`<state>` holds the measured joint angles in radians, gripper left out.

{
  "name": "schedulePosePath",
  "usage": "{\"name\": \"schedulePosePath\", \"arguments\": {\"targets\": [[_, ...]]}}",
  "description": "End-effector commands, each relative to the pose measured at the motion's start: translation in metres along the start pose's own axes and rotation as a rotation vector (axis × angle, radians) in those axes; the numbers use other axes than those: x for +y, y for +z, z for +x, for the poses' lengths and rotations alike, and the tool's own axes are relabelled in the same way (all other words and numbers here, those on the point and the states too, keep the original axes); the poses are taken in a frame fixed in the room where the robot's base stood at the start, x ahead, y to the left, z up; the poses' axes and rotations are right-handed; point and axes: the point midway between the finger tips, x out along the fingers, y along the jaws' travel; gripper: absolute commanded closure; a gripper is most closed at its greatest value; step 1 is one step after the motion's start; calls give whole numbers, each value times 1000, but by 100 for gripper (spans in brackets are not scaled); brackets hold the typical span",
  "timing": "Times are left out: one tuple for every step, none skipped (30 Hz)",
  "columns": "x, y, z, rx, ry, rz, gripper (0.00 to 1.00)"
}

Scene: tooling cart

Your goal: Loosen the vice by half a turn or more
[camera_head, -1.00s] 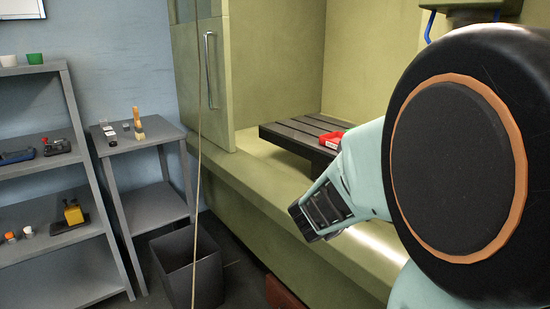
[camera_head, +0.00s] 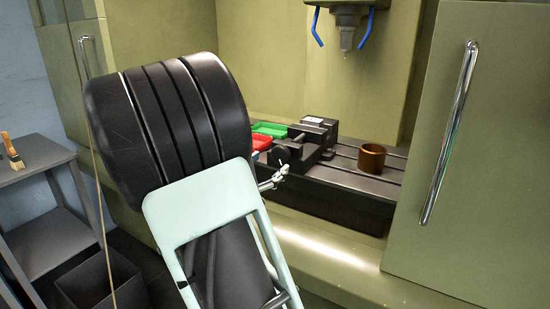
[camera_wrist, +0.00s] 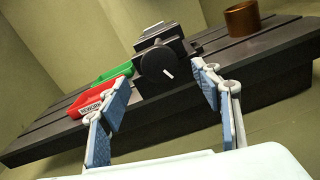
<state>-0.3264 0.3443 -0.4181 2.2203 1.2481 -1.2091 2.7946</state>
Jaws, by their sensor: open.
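The vice (camera_head: 314,132) is a dark block with a lighter top, standing on the slotted machine table. It also shows in the wrist view (camera_wrist: 163,40). Its round black knob (camera_wrist: 157,66) faces the wrist camera and has a short white mark slanting to lower right; the knob also shows in the head view (camera_head: 282,155). My gripper (camera_wrist: 162,98) is open and empty, with one blue-padded finger on each side of the picture. The knob appears between and beyond the fingers, apparently untouched. In the head view my arm hides most of the gripper; only a fingertip part (camera_head: 273,180) shows.
A green tray (camera_head: 270,129) and a red tray (camera_head: 262,142) lie left of the vice. A brown cup (camera_head: 371,158) stands to its right on the slotted table (camera_head: 345,187). A cabinet door with a handle (camera_head: 450,130) is at right. A spindle (camera_head: 347,35) hangs above.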

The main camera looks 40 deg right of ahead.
Motion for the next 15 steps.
{"name": "schedulePosePath", "arguments": {"targets": [[-1, 0, 11, -2, -4, 0, 41], [-1, 0, 16, -2, -3, 0, 41], [-1, 0, 23, -2, -3, 0, 41], [-1, 0, 27, -1, -3, -1, 41], [0, 0, 32, -1, -2, -2, 41], [0, 0, 37, -2, -2, -1, 41], [0, 0, 40, -1, -2, -1, 41], [0, 0, 43, 0, -1, -1, 41], [0, 0, 46, 0, -1, -1, 41], [0, 0, 48, 0, 0, -1, 41], [0, 0, 49, -1, 0, -1, 41], [0, 0, 51, -1, 1, -1, 41], [0, 0, 52, 0, 1, -1, 41], [0, 0, 52, 0, 1, -1, 41], [0, 0, 52, 0, 1, -1, 41]]}}
